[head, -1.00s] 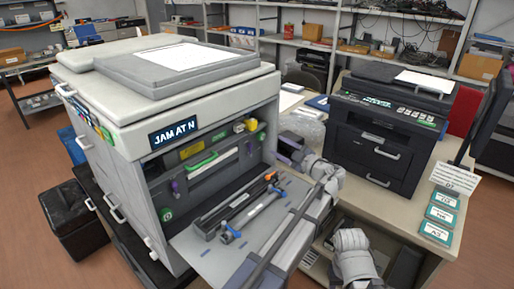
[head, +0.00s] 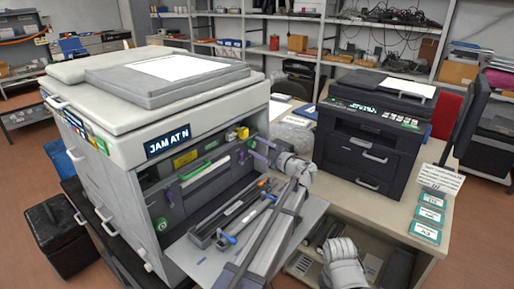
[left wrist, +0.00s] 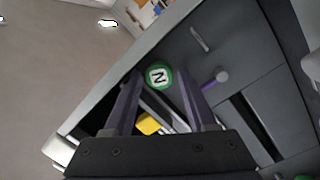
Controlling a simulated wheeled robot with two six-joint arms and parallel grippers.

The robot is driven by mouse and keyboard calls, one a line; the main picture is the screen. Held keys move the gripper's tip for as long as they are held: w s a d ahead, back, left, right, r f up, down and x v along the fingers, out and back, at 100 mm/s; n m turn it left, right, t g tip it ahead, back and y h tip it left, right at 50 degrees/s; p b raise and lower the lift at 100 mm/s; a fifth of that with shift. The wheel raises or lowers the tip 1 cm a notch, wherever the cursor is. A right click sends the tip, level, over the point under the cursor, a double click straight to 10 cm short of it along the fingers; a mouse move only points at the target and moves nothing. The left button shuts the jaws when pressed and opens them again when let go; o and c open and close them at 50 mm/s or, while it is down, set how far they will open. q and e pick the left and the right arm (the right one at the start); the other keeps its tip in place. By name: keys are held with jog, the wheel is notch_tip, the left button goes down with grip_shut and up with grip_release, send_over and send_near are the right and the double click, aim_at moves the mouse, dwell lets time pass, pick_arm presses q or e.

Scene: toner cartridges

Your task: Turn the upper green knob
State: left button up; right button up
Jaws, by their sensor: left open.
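A round green knob (left wrist: 159,75) with a white, letter-marked face shows in the left wrist view on the dark inner panel of the large printer. My left gripper (left wrist: 160,84) is open, with its two purple fingers on either side of the knob in that view; I cannot tell whether they touch it. In the head view my left gripper (head: 254,148) is at the right end of the printer's open front, beside a yellow block (head: 243,132). A green round mark (head: 162,224) sits low on the left of that front.
The large printer (head: 100,125) has its front flap (head: 190,262) down, with a long dark cartridge (head: 215,222) and a blue-ended tool (head: 250,217) on it. A green bar (head: 203,170) lies inside. A black printer (head: 370,140) stands on the right-hand table.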

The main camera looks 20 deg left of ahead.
pick_arm(q)
jog(key=shift+w+a, duration=0.1)
jog(key=shift+a, duration=0.15)
grip_shut()
dwell(0.3)
